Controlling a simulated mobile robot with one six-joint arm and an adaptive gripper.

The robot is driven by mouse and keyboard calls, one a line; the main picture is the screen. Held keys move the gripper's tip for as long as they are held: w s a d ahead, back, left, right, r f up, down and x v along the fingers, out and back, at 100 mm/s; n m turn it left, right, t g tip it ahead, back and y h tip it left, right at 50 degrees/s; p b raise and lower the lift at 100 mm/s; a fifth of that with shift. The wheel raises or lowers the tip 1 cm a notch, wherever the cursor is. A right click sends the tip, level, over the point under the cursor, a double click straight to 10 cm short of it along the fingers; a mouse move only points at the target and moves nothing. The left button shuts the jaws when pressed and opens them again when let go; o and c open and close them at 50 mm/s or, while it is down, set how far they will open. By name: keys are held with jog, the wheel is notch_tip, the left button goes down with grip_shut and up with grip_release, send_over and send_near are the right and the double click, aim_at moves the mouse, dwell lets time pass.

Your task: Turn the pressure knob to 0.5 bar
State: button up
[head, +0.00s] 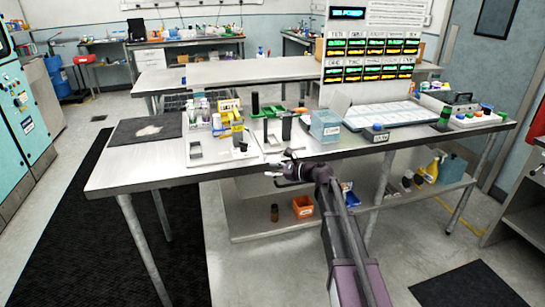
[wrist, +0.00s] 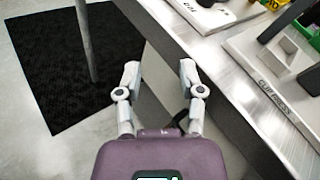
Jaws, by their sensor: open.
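My gripper (head: 279,171) is open and empty, in front of the near edge of the metal table (head: 165,172). In the wrist view my gripper (wrist: 159,72) has its two fingers apart, with floor and the table edge between and beyond them. A small box with a blue round top (head: 377,128) and an unreadable label stands near the table's front edge, right of my gripper and apart from it. I cannot tell whether this top is the pressure knob. No pressure scale or pointer is readable in either view.
A white plate lettered like "CLIP PRESS" (wrist: 268,82) lies close to the table edge. A clear blue box (head: 325,126), a white tray (head: 382,115) and a display board (head: 368,58) stand right of middle. A dark mat (head: 140,131) lies at left.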

jog(key=s+d+f+n+g+h, duration=0.2)
jog(key=s+d+f+n+h, duration=0.1)
jog(key=s+f+n, duration=0.4)
jog(key=s+d+f+n+g+h, duration=0.2)
jog(key=s+d+f+n+h, duration=0.15)
jog(key=s, duration=0.65)
jog(key=s+d+f+n+g+h, duration=0.3)
jog(key=s+d+n+h, duration=0.4)
jog(key=s, duration=0.6)
jog(key=d+f+n, duration=0.1)
jog(key=d+n, duration=0.1)
jog(key=d, duration=0.1)
jog(key=shift+s+d, duration=0.15)
